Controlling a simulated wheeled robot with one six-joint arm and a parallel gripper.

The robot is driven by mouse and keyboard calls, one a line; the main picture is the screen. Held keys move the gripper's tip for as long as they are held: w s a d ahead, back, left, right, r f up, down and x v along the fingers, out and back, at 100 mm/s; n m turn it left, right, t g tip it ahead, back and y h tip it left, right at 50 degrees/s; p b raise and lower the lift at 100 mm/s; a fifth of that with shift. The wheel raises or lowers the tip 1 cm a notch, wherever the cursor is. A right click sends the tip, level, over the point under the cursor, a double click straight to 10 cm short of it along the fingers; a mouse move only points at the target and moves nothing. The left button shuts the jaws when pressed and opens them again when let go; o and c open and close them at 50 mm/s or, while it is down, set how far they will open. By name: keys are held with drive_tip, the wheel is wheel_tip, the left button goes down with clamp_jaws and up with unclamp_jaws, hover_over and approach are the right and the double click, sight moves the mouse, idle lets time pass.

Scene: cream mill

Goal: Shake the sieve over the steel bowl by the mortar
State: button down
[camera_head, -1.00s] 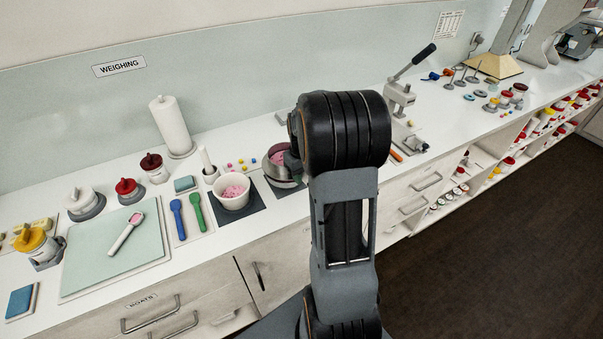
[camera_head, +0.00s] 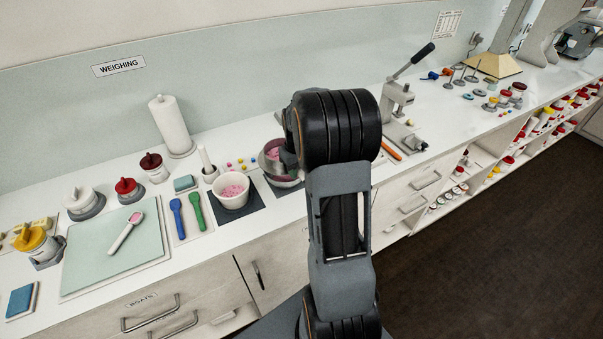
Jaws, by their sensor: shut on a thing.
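The steel sieve (camera_head: 266,161), with pink material in it, is tilted above the steel bowl (camera_head: 286,183) on a dark mat. The two overlap in view, so I cannot tell whether they touch. My gripper (camera_head: 290,156) is mostly hidden behind my black arm joint. Its visible dark part meets the sieve's right side, and it is shut on the sieve. The white mortar (camera_head: 233,201) holds pink material and stands upright on a dark mat left of the bowl.
A white pestle stands in a holder (camera_head: 210,173) behind the mortar. Blue (camera_head: 177,216) and green (camera_head: 197,212) spatulas lie left. A lever press (camera_head: 398,100) stands right of my arm.

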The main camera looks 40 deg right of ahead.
drive_tip(key=shift+w+f, duration=0.2)
drive_tip(key=shift+w, duration=0.05)
drive_tip(key=s, duration=0.3)
drive_tip(key=shift+r, duration=0.15)
drive_tip(key=shift+w, duration=1.2)
drive_tip(key=shift+s, duration=1)
drive_tip(key=shift+w, duration=1.3)
drive_tip(key=shift+s, duration=0.25)
drive_tip(key=shift+s, duration=0.1)
drive_tip(key=shift+s, duration=0.65)
